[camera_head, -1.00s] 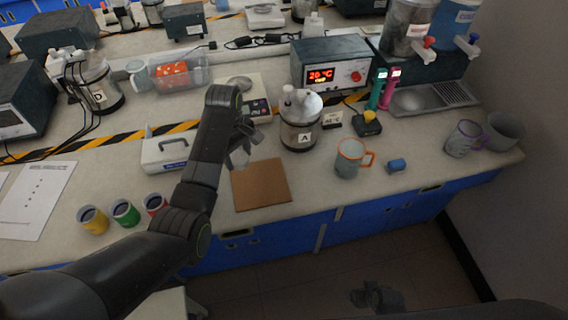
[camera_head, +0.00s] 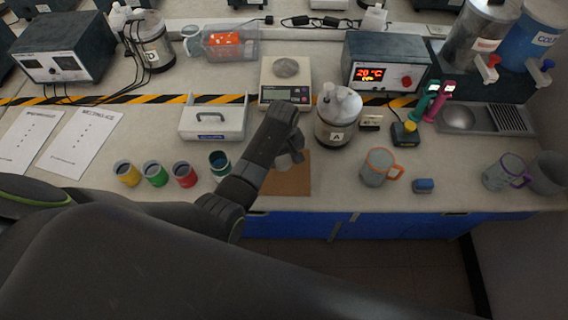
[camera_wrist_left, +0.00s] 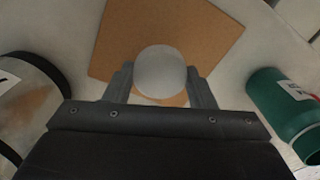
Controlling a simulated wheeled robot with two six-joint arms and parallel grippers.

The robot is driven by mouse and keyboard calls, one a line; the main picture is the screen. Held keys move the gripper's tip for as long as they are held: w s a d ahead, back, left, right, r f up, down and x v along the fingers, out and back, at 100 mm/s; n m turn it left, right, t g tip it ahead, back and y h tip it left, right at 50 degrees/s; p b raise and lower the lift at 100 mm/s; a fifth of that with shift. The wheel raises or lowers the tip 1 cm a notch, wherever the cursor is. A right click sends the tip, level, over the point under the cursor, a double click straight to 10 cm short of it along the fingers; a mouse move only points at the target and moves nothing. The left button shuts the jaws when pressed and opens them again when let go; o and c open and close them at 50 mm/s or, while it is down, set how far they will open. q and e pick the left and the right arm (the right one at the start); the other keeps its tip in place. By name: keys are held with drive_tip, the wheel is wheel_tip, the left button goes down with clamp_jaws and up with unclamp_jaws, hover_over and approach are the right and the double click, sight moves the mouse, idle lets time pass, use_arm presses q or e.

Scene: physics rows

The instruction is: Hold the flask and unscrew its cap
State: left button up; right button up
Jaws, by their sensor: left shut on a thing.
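My left gripper (camera_head: 290,148) is over the brown board, with its fingers (camera_wrist_left: 161,88) shut on a pale, round, translucent thing that I take for the flask (camera_wrist_left: 160,70). In the head view the flask (camera_head: 284,161) shows only in part, behind the gripper. In the wrist view it is seen end-on between the two fingers, with the board beyond it. I cannot make out a separate cap, nor tell whether the flask touches the board. My right gripper is not in view.
The brown board (camera_head: 290,181) lies near the front edge. Vessel A (camera_head: 338,121) stands close behind to the right. A teal cup (camera_head: 220,161) stands left, beside red, green and yellow cups. An orange-handled mug (camera_head: 379,167) and small blue object (camera_head: 423,186) are right.

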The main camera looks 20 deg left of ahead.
sight(283, 165)
use_arm(q)
drive_tip(key=shift+f, duration=2.15)
drive_tip(key=shift+f, duration=0.2)
drive_tip(key=o, duration=1.1)
drive_tip(key=shift+r, duration=0.1)
